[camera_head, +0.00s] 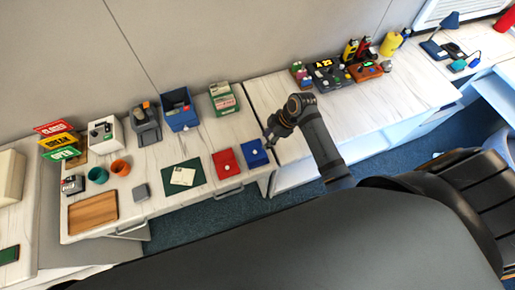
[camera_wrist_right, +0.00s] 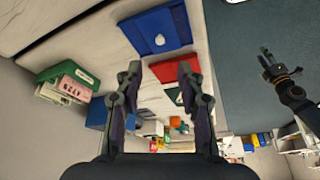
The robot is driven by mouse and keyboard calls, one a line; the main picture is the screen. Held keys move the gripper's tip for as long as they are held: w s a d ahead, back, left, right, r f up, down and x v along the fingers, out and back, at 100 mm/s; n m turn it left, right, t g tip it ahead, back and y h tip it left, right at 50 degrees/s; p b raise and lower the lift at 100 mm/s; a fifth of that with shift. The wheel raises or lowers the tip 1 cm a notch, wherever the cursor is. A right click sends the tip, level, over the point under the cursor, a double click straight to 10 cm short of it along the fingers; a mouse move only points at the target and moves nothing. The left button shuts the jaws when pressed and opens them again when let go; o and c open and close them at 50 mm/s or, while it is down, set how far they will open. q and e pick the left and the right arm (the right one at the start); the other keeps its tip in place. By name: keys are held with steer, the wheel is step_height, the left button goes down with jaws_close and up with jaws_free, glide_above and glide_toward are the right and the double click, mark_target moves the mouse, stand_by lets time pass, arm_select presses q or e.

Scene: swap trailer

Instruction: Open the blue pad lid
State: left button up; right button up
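The blue pad (camera_head: 249,148) lies flat near the table's front edge, to the right of a red pad (camera_head: 226,163). Its lid looks closed, with a small white knob on top. In the right wrist view the blue pad (camera_wrist_right: 150,24) lies just beyond my fingertips. My right gripper (camera_head: 268,140) hangs beside the blue pad's right side, apart from it as far as I can tell. In the right wrist view that gripper (camera_wrist_right: 159,74) is open and empty. My left gripper (camera_wrist_right: 270,62) shows small in the right wrist view; its finger state is unclear.
A dark green mat (camera_head: 167,188) with a card lies left of the red pad. A blue bin (camera_head: 181,119) and a green-and-white box (camera_head: 222,104) stand behind. Gadgets stand along the back of the right table. The table (camera_head: 300,130) right of my right gripper is clear.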

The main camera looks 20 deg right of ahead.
mark_target(255, 151)
steer(key=p+x, duration=0.1)
steer(key=x, duration=0.9)
steer(key=shift+c, duration=0.4)
jaws_close()
